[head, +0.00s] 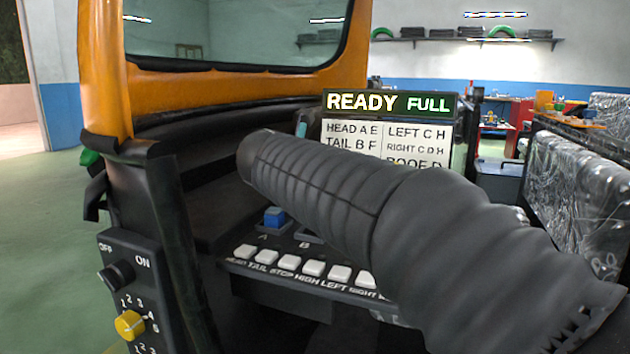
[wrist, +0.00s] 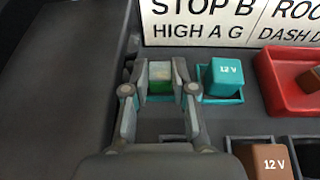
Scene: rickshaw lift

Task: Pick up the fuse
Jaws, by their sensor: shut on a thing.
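In the wrist view my gripper (wrist: 160,96) has its two fingers closed on a small green fuse (wrist: 160,73) with a pale top face. The fuse sits between the fingertips, and its lower part is partly hidden by the fingers. I cannot tell whether it is clear of the surface below. Beside it on the right, a teal fuse (wrist: 222,76) marked 12 V stands in a teal socket. A brown fuse (wrist: 264,160) marked 12 V is at the lower right. In the head view my arm hides the gripper, and a blue fuse (head: 273,216) stands in a socket marked A.
A red tray (wrist: 284,100) with a brown piece lies to the right. A white label board (wrist: 200,28) stands behind the fuses. In the head view, a sign reads READY FULL (head: 390,103), white switches (head: 313,268) line the panel, and an orange pillar (head: 108,70) rises at the left.

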